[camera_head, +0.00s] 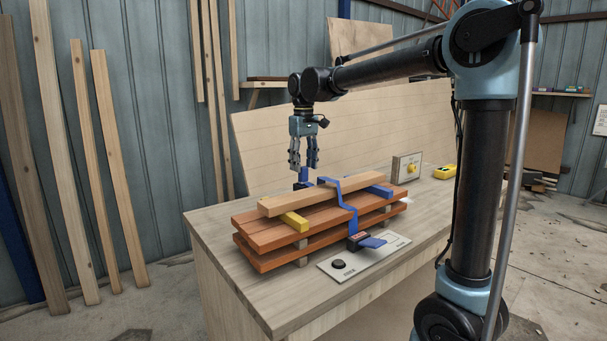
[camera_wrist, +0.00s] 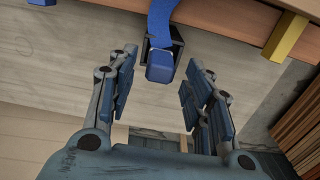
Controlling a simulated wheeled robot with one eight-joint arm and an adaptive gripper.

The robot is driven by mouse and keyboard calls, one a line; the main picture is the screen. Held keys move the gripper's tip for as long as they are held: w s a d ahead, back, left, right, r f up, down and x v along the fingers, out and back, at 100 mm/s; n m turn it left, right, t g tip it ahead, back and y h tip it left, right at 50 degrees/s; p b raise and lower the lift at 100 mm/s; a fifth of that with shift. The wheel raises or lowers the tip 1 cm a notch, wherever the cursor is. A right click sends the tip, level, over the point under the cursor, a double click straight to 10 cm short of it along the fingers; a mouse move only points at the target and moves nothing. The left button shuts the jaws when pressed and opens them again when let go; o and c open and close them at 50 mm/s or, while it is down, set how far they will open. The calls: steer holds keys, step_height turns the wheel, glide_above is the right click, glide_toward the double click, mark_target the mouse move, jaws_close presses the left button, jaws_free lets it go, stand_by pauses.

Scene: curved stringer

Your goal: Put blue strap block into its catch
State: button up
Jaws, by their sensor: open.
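My gripper (camera_head: 304,166) points down behind the plank stack, with its fingers open. In the wrist view, the blue strap block (camera_wrist: 160,72) lies between and just beyond the fingertips, with a gap on both sides. The blue strap (camera_wrist: 158,22) runs from it towards the planks; it also crosses over the stack in the head view (camera_head: 342,195). A black open-sided holder, seemingly the catch (camera_wrist: 176,44), stands around or behind the block; I cannot tell whether the block is seated. In the head view the block is mostly hidden below the gripper.
Reddish planks (camera_head: 270,232) lie stacked on the workbench (camera_head: 208,223), with a lighter beam (camera_head: 322,195) on top. Yellow (camera_head: 294,221) and blue (camera_head: 380,191) bars project from the stack. A dark buckle (camera_head: 357,241) and a knob plate (camera_head: 366,259) sit in front.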

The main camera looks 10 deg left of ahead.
step_height(320, 180, up, 8)
steer(key=shift+r, duration=0.1)
steer(key=d+f, duration=0.1)
steer(key=d, duration=0.3)
steer(key=s+d+f+m, duration=0.1)
steer(key=d, duration=0.4)
steer(key=s+d+f+m, duration=0.1)
steer(key=d+f, duration=0.1)
steer(key=d, duration=0.3)
steer(key=shift+d+f, duration=0.1)
steer(key=shift+d, duration=0.15)
steer(key=s+d+f+m+t, duration=0.1)
steer(key=s+d+f+m, duration=0.2)
steer(key=s+d+f, duration=0.6)
steer(key=s+d+f+m+t, duration=0.15)
steer(key=s+d+f, duration=0.25)
steer(key=d+f, duration=0.55)
steer(key=s+d+f+m, duration=0.3)
steer(key=s+d+f, duration=0.4)
steer(key=s+f, duration=0.1)
steer(key=shift+s+d+f, duration=0.15)
steer(key=shift+s+f, duration=0.05)
steer(key=shift+f, duration=0.6)
